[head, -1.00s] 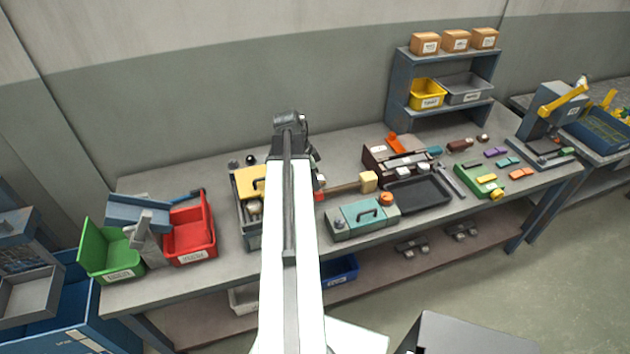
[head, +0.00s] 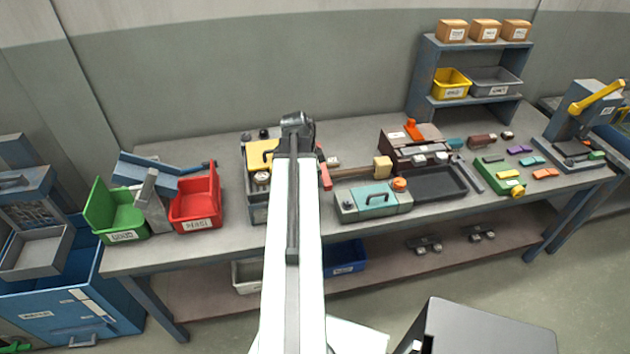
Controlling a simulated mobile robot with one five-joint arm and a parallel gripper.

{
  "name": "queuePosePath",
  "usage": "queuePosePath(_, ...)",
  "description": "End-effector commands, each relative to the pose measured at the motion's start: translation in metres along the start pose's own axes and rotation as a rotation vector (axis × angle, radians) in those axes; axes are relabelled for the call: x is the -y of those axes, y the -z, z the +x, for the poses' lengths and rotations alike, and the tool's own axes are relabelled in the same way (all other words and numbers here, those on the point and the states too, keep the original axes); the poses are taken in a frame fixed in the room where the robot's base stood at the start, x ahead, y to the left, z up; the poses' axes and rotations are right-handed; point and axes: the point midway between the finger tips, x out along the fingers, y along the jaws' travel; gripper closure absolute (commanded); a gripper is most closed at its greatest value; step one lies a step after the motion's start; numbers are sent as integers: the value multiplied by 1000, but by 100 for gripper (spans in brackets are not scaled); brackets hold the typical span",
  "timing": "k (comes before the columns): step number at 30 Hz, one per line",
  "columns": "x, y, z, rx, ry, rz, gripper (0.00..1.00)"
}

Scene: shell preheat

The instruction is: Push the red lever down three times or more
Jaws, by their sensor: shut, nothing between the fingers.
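A red bar (head: 325,173), which looks like the red lever, stands just right of my arm at the middle of the workbench (head: 232,243). My arm may hide part of it and what it is fixed to. My gripper (head: 298,124) is a dark shape at the far end of my white arm, above and left of the red bar in the picture. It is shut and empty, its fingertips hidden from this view. I cannot tell whether it touches anything. An orange-red tab (head: 411,129) tops a brown box farther right.
A mallet (head: 382,167) and a teal box (head: 373,201) lie right of my arm. A tray with a yellow part (head: 260,153), a red bin (head: 196,201) and a green bin (head: 119,217) are left. A shelf (head: 424,79) stands at the back right.

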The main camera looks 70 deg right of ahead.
Motion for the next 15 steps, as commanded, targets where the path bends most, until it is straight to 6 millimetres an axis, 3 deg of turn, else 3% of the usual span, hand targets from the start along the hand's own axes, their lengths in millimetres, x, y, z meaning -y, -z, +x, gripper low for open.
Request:
queuePosePath(1, -8, 17, 5, -31, -21, 17, 100)
queuePosePath(10, -11, 19, 4, -29, -26, 23, 100)
queuePosePath(15, -11, 17, -15, -23, -19, 19, 100)
